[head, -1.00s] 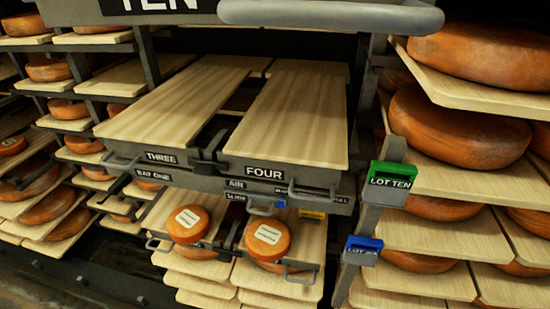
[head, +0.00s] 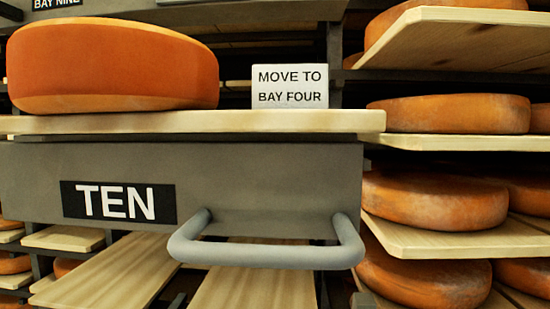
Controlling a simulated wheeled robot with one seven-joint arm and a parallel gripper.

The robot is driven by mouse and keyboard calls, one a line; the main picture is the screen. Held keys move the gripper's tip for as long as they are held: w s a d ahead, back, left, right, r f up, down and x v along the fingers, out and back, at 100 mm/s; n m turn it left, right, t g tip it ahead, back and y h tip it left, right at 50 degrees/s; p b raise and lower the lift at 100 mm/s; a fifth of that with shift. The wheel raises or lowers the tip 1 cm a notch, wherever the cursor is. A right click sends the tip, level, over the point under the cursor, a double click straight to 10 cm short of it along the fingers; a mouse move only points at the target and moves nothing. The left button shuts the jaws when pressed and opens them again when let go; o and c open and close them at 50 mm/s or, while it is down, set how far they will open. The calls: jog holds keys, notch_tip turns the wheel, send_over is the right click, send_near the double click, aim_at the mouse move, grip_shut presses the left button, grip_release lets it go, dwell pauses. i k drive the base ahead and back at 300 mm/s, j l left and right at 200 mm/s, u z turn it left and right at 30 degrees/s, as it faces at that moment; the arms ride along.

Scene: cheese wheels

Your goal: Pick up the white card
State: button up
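The white card (head: 290,87) reads "MOVE TO BAY FOUR" in black letters. It stands upright near the right end of a wooden board (head: 300,121) in the head view. A large orange cheese wheel (head: 112,66) sits on the same board to its left, with a gap between them. The board rests on a grey drawer front labelled "TEN" (head: 117,202). My gripper is not in view.
A grey bar handle (head: 265,253) sticks out from the drawer front below the card. Racks with several cheese wheels (head: 435,199) on boards stand at the right. Bare boards (head: 110,277) lie lower down.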

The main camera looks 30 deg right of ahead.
aim_at(294, 86)
jog(key=k+l+u, duration=0.15)
jog(key=k+u, duration=0.25)
jog(key=k+l+u, duration=0.15)
jog(key=u, duration=0.3)
jog(key=k+u, duration=0.4)
jog(key=i+j, duration=0.05)
jog(key=i, duration=0.05)
